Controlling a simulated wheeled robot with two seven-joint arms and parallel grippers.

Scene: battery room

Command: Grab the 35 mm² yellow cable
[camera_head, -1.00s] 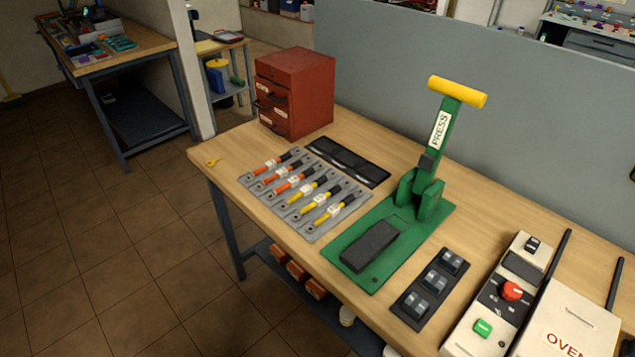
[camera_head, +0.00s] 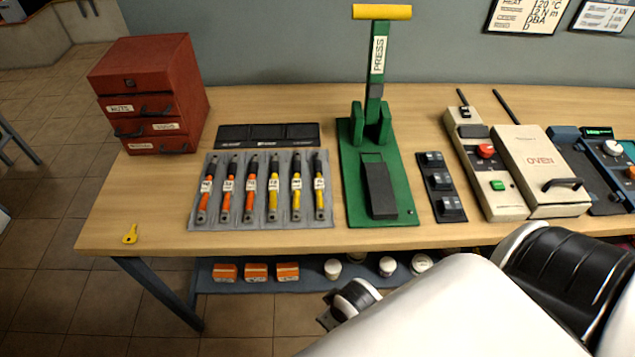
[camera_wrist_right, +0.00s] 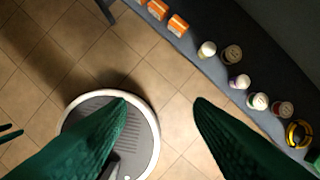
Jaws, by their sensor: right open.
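A grey cable tray (camera_head: 262,224) lies on the workbench with orange and yellow cables side by side in slots. The three yellow cables, left (camera_head: 273,197), middle (camera_head: 296,199) and right (camera_head: 319,198), fill its right half. Each has black sleeving and a white tag; the sizes are too small to read, so I cannot tell which is 35 mm². My right gripper (camera_wrist_right: 160,104) is open and empty, with green fingers wide apart above the floor in front of the bench. Two dark green pieces at the wrist view's left edge may be my left gripper.
Right of the tray stands a green press (camera_head: 408,208) with a yellow handle. A red drawer cabinet (camera_head: 150,90) stands back left, a yellow key (camera_head: 130,234) lies front left. A black mat (camera_head: 267,135) lies behind the tray. A shelf (camera_head: 312,285) below holds orange boxes and jars.

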